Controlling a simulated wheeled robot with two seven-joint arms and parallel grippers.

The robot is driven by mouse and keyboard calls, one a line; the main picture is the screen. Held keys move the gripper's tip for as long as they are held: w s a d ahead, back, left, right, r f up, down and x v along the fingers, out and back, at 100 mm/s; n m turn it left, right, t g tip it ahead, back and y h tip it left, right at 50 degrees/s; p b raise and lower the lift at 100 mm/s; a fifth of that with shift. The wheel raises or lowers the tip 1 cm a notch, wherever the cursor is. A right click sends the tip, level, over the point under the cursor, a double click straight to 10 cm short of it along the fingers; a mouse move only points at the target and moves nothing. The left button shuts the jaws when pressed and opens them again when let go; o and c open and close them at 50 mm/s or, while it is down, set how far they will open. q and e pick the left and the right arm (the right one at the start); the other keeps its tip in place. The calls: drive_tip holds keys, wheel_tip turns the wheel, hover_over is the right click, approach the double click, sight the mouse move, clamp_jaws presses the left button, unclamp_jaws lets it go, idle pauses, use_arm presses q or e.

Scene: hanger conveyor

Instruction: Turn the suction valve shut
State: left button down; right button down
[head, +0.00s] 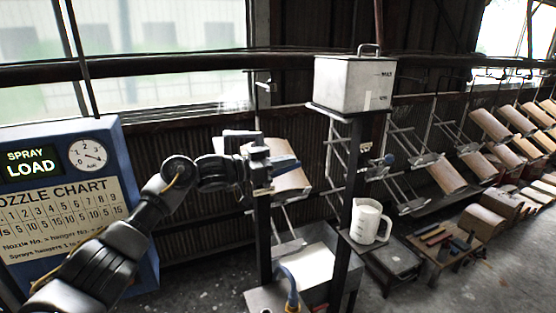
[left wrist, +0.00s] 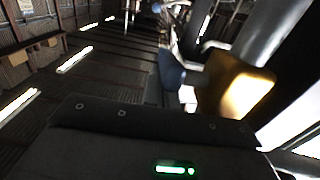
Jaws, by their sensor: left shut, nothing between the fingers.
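My right gripper is not in view.
A white tank (head: 352,85) stands on a dark stand, with a white jug (head: 370,222) on a lower shelf. Hangers with curved panels (head: 448,176) run off to the right. A blue spray cabinet (head: 142,215) reading LOAD stands left.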

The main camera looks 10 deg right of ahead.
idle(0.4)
use_arm(q)
drive_tip(key=shift+r+b, duration=0.35)
drive_tip(key=shift+r, duration=0.15)
drive_tip(key=s+a+r+b, duration=0.2)
drive_tip(key=s+r+b, duration=0.6)
drive_tip(key=s+r, duration=0.3)
drive_tip(key=s, duration=0.2)
drive_tip(key=shift+s+a+r, duration=0.25)
drive_tip(key=shift+s+r, duration=0.1)
drive_tip(key=shift+r, duration=0.05)
